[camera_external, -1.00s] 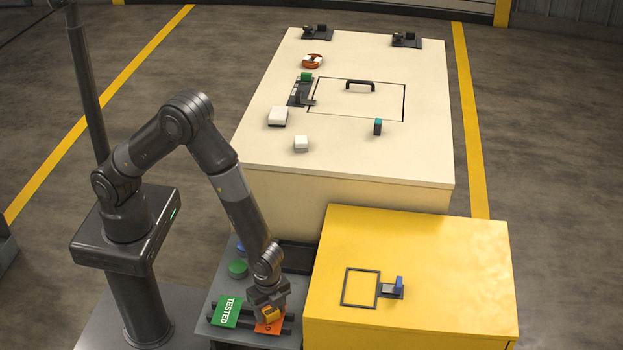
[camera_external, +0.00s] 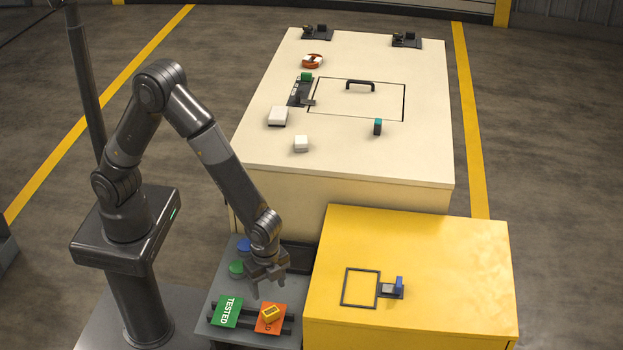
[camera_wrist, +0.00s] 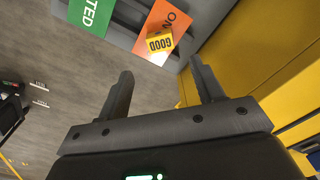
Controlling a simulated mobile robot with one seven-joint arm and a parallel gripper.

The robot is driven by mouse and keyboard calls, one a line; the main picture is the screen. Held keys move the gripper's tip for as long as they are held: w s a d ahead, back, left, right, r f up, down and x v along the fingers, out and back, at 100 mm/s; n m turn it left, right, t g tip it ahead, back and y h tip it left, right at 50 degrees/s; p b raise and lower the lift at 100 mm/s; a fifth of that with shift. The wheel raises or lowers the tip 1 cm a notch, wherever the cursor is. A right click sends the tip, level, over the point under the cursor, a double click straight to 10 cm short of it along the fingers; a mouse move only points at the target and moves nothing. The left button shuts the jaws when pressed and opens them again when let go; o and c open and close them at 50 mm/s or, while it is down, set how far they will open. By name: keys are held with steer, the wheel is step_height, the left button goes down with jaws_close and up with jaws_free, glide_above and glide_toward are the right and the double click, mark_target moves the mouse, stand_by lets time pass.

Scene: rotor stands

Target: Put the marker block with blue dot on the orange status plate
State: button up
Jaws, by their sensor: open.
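A small yellow block (camera_external: 270,313) lies on the orange plate (camera_external: 263,328), which rests on the grey side shelf. In the wrist view the block (camera_wrist: 159,42) shows dark lettering reading GOOD, and the orange plate (camera_wrist: 152,24) lies under it. I see no blue dot on the faces in view, so I cannot tell whether this is the blue-dot block. My gripper (camera_external: 269,288) is open and empty, above and behind the block and apart from it. In the wrist view its two fingers (camera_wrist: 161,78) are spread with nothing between them.
A green TESTED plate (camera_external: 227,311) lies left of the orange plate. A blue round piece (camera_external: 243,244) and a green round piece (camera_external: 237,269) are farther back on the shelf (camera_external: 212,290). The yellow cabinet (camera_external: 430,240) stands close on the right; the cream cabinet (camera_external: 345,175) is behind.

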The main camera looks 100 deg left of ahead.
steer(key=s+a+r+n+t, duration=0.1)
steer(key=s+a+r+n, duration=0.2)
steer(key=r, duration=0.7)
steer(key=s+a+r+n+t, duration=0.15)
steer(key=s+a+r, duration=0.3)
steer(key=r, duration=0.55)
steer(key=s+a+r+n+t, duration=0.1)
steer(key=s+a+r+n, duration=0.1)
steer(key=s, duration=0.5)
steer(key=s+a+r+n+t, duration=0.2)
steer(key=s+a+r, duration=0.3)
steer(key=s+r, duration=0.2)
steer(key=shift+s, duration=0.45)
